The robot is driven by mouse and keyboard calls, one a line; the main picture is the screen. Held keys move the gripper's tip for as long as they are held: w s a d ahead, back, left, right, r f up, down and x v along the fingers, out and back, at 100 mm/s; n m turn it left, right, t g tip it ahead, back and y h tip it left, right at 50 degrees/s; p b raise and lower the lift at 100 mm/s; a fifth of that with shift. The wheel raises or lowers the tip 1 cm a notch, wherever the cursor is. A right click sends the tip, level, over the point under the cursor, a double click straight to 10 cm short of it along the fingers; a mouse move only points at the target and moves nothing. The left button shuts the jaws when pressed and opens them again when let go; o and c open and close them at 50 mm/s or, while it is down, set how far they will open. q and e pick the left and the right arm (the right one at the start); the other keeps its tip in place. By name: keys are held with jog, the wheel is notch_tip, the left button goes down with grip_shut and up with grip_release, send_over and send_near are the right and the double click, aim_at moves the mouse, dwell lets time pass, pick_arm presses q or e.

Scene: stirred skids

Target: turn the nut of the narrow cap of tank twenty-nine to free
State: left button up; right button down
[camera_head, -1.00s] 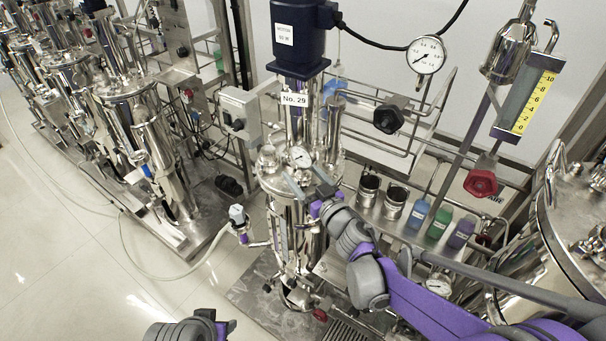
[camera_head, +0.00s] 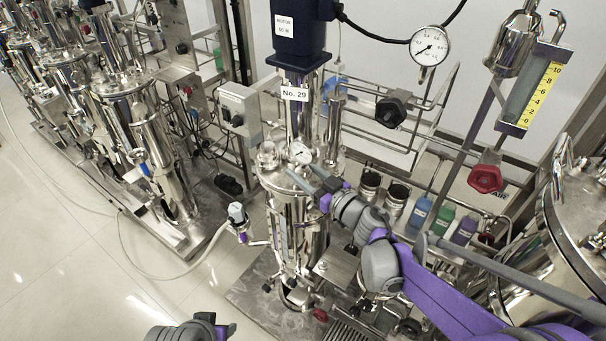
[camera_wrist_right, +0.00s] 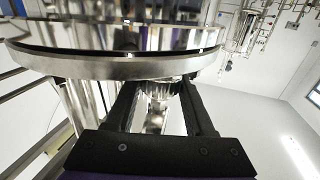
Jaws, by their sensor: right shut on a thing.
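Tank twenty-nine (camera_head: 283,215) is a shiny steel vessel at centre in the head view, with a "No. 29" label (camera_head: 294,94) above its lid. My right gripper (camera_head: 314,182) is at the right side of its lid. In the right wrist view, its dark fingers (camera_wrist_right: 166,88) are shut on a small metal part (camera_wrist_right: 158,108) just below the round steel flange (camera_wrist_right: 110,66). This looks like the cap nut, but the fingers hide much of it. Part of my left arm, with the left gripper (camera_head: 226,329) at its end, shows at the bottom edge; its jaws cannot be made out.
A blue motor (camera_head: 298,35) stands above the tank. A small dial gauge (camera_head: 302,154) sits on the lid. A pipe rack with a red knob (camera_head: 485,179) and several coloured bottles (camera_head: 441,222) are to the right. Another large steel vessel (camera_head: 572,235) is at far right. Floor (camera_head: 60,260) is clear at left.

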jog(key=shift+w+d+f+n+g+y+b, duration=0.1)
jog(key=shift+n+g+y+b, duration=0.35)
jog(key=shift+n+g+y, duration=0.5)
jog(key=n+g+y, duration=0.2)
jog(key=g, duration=0.1)
jog(key=shift+n+g+b, duration=0.25)
jog(key=shift+g+b, duration=0.05)
jog(key=shift+g, duration=0.05)
jog(key=n+g+y, duration=0.1)
jog(key=n+g, duration=0.1)
jog(key=g, duration=0.1)
jog(key=shift+n+g+y, duration=0.3)
jog(key=shift+g+y, duration=0.05)
jog(key=shift+g, duration=0.05)
jog(key=shift+n+g, duration=1.6)
jog(key=shift+g, duration=0.9)
jog(key=shift+c, duration=1.3)
grip_release()
